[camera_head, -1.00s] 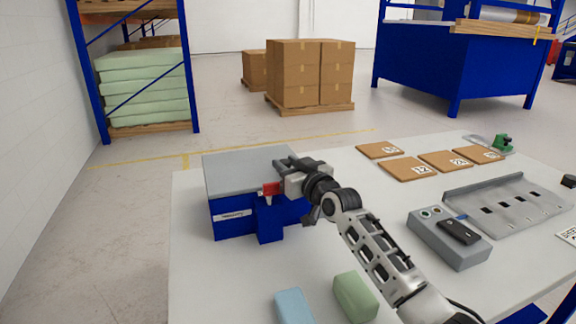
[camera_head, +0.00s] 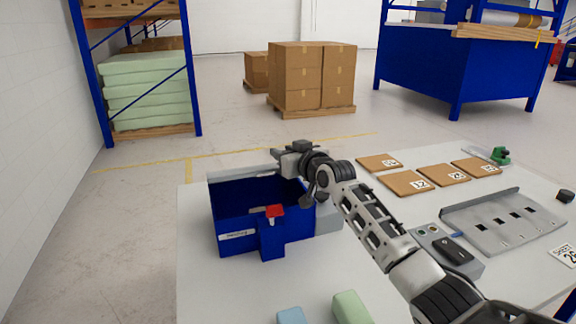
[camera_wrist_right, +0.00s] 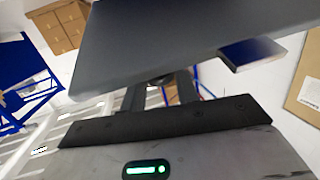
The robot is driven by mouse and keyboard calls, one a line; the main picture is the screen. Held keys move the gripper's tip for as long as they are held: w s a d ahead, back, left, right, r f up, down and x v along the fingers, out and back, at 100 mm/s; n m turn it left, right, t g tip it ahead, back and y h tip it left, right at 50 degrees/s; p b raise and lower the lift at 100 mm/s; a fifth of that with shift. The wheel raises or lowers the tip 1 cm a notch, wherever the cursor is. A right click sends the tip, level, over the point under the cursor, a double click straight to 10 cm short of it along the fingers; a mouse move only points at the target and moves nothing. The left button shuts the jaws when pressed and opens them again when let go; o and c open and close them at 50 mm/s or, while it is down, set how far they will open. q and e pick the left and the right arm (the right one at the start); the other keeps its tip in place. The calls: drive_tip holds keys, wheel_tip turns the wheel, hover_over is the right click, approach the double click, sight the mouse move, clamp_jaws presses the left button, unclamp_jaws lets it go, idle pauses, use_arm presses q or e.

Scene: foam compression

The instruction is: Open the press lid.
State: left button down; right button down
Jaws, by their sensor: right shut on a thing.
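The press (camera_head: 236,225) is a blue box on the left of the table in the head view, with a white label and a red latch (camera_head: 273,211) on its front. Its lid (camera_head: 240,174) is raised, and the blue inside shows. From the head the lid appears as a thin grey strip along the back. My right gripper (camera_head: 291,156) is at the lid's right end, shut on it. In the right wrist view the grey lid (camera_wrist_right: 190,40) fills the top, with the gripper fingers (camera_wrist_right: 160,88) reaching it. The exact grip is partly hidden. My left gripper is not in view.
A blue foam block (camera_head: 291,316) and a green one (camera_head: 351,308) lie at the front. A grey control box (camera_head: 452,248), a metal tray (camera_head: 508,220) and several numbered brown boards (camera_head: 405,182) are to the right. Bare table lies left of the foam blocks.

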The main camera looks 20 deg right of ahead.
drive_tip(key=shift+w+r+b, duration=0.2)
drive_tip(key=shift+w+r, duration=0.5)
drive_tip(key=shift+r, duration=0.25)
drive_tip(key=shift+w+r+b, duration=0.2)
drive_tip(key=shift+w+r, duration=0.45)
drive_tip(key=shift+r, duration=0.25)
drive_tip(key=c, duration=1.1)
unclamp_jaws()
drive_tip(key=shift+d, duration=0.1)
drive_tip(key=shift+o, duration=0.2)
drive_tip(key=shift+f, duration=0.15)
drive_tip(key=shift+s, duration=0.4)
drive_tip(key=b+v, duration=0.1)
drive_tip(key=v, duration=1.4)
drive_tip(key=shift+s, duration=0.2)
